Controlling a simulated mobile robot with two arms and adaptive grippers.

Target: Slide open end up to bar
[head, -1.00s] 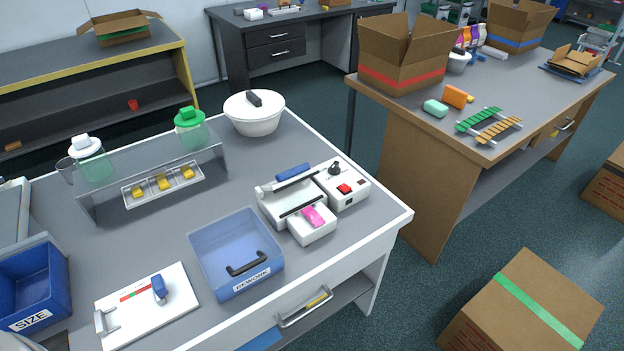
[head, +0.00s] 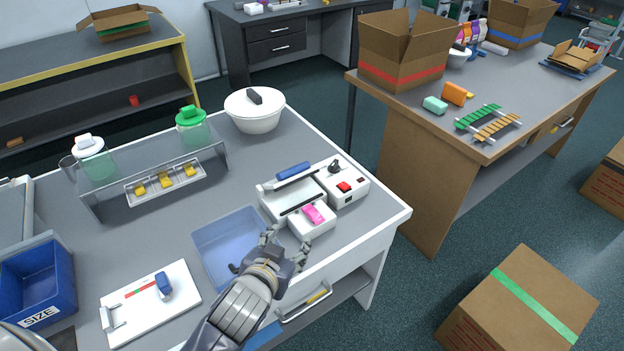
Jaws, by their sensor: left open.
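A white sealer (head: 285,207) stands near the front right edge of the table, its blue-handled bar (head: 293,170) raised over the base. A small pink wrapper (head: 313,213) lies on the white block (head: 316,228) in front of the sealer. Which end of it is open is too small to tell. My left gripper (head: 287,242) is open and empty just in front of the block, its two fingers spread toward it. I cannot tell whether a finger touches the block. My right gripper is not in view.
A blue tray (head: 213,238) is partly hidden behind my left arm. A white board with a blue slider (head: 163,284) lies left of it. The sealer's control box with a red switch (head: 344,186) stands on the right. A clear guard (head: 93,205) spans a rack of yellow pieces.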

